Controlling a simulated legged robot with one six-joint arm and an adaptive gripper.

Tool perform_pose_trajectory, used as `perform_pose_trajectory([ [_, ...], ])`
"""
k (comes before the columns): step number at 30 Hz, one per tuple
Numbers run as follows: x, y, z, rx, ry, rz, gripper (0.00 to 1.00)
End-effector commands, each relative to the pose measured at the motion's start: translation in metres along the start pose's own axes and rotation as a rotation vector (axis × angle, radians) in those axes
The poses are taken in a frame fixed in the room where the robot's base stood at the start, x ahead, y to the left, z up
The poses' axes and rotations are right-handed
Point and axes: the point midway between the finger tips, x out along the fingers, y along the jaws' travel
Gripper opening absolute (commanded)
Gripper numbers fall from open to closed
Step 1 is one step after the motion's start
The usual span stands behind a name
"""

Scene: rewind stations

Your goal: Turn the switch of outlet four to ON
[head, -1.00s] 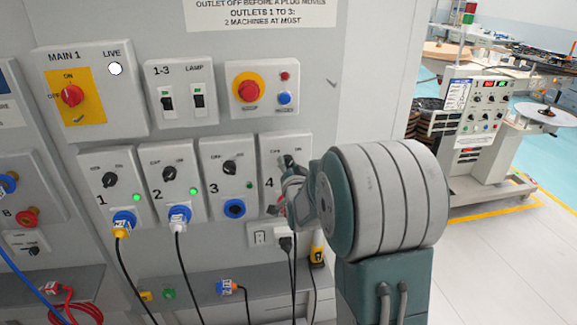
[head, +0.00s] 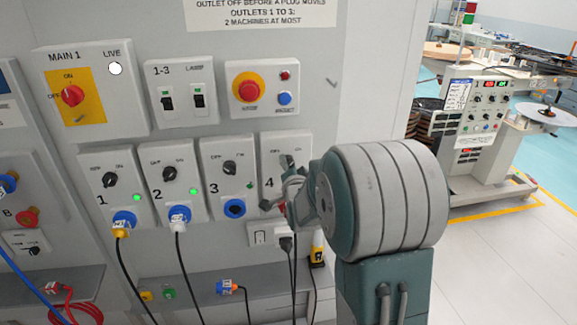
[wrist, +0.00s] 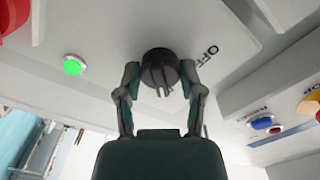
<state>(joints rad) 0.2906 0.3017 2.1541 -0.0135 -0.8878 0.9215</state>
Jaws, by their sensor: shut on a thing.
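The outlet four box (head: 271,150) is on the grey panel, right of outlet three, with its "4" visible. My gripper (head: 288,183) is in front of it and hides most of its knob and lower part. In the wrist view, my gripper (wrist: 160,84) has its two fingers on either side of the round black switch knob (wrist: 158,63), closed on it. The OFF label (wrist: 207,56) is right of the knob. A green lamp (wrist: 73,65) is lit to the left. The ON label is not visible in the wrist view, and the knob's exact pointing direction is hard to tell.
Outlets one (head: 97,160), two (head: 160,155) and three (head: 218,157) stand in a row to the left. A red emergency button (head: 248,90) is above. Black cables hang below. A machine (head: 480,120) stands behind at the right, with open floor before it.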

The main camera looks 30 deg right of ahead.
Motion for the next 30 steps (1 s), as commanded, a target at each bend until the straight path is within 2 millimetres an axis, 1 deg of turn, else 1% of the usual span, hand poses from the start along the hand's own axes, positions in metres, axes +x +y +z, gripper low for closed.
perform_pose_trajectory([
  [1, -0.001, 0.005, 0.005, 0.000, -0.014, 0.014, 0.02],
  [2, -0.001, 0.005, 0.005, -0.001, -0.014, 0.014, 0.02],
  [3, -0.001, 0.005, 0.005, -0.001, -0.014, 0.014, 0.59],
  [5, -0.001, 0.005, 0.005, -0.001, -0.013, 0.014, 0.84],
  [16, -0.001, 0.002, 0.002, -0.001, -0.004, 0.005, 0.84],
  [20, -0.008, 0.001, 0.001, -0.001, -0.003, 0.004, 0.84],
  [23, -0.023, 0.001, 0.001, -0.001, -0.004, 0.004, 0.84],
  [30, -0.074, 0.001, 0.002, -0.001, -0.005, 0.005, 0.84],
])
